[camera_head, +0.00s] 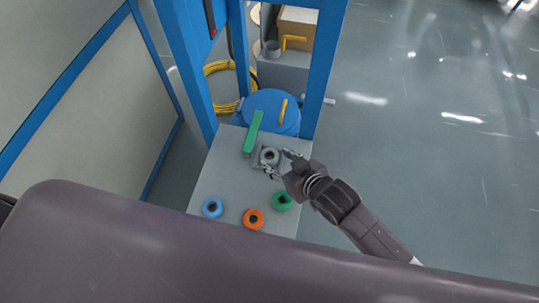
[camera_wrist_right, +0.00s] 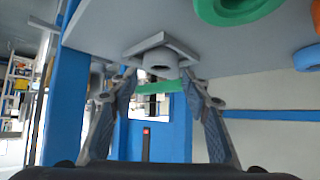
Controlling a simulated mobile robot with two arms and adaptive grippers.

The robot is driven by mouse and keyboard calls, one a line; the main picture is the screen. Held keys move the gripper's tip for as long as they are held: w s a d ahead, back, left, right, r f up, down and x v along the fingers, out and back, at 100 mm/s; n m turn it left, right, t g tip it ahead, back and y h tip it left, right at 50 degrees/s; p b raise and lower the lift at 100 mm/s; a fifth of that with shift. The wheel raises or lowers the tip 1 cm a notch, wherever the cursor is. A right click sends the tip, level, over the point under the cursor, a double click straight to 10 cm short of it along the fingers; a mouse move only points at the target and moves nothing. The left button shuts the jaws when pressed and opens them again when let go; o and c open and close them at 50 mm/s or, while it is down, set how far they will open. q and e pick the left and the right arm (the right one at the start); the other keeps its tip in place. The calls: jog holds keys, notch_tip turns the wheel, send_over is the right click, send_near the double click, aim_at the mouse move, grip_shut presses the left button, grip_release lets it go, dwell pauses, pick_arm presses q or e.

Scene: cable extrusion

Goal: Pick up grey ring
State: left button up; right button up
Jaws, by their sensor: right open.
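The grey ring (camera_head: 269,156) sits on a small grey square base (camera_head: 258,162) on a light grey table (camera_head: 228,180). In the right wrist view, which looks upside down, the ring (camera_wrist_right: 160,61) shows between the fingertips, at the square base (camera_wrist_right: 150,45). My right gripper (camera_head: 279,161) comes in from the right and is open, with its fingertips close to the ring on either side. In the right wrist view the gripper (camera_wrist_right: 158,78) shows spread fingers with nothing clasped. I cannot tell whether the fingers touch the ring. My left gripper is out of view.
A green bar (camera_head: 253,132) lies behind the ring. Blue (camera_head: 212,208), orange (camera_head: 253,219) and green (camera_head: 282,201) rings lie along the table's near side. Blue frame posts (camera_head: 322,65) and a blue drum (camera_head: 268,110) stand behind. Open floor (camera_head: 440,150) lies right.

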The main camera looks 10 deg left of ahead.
aim_at(267, 154)
jog(key=shift+p+x, duration=0.35)
jog(key=shift+x, duration=1.8)
jog(key=shift+s+f, duration=0.1)
jog(key=c, duration=0.8)
jog(key=shift+o, duration=0.2)
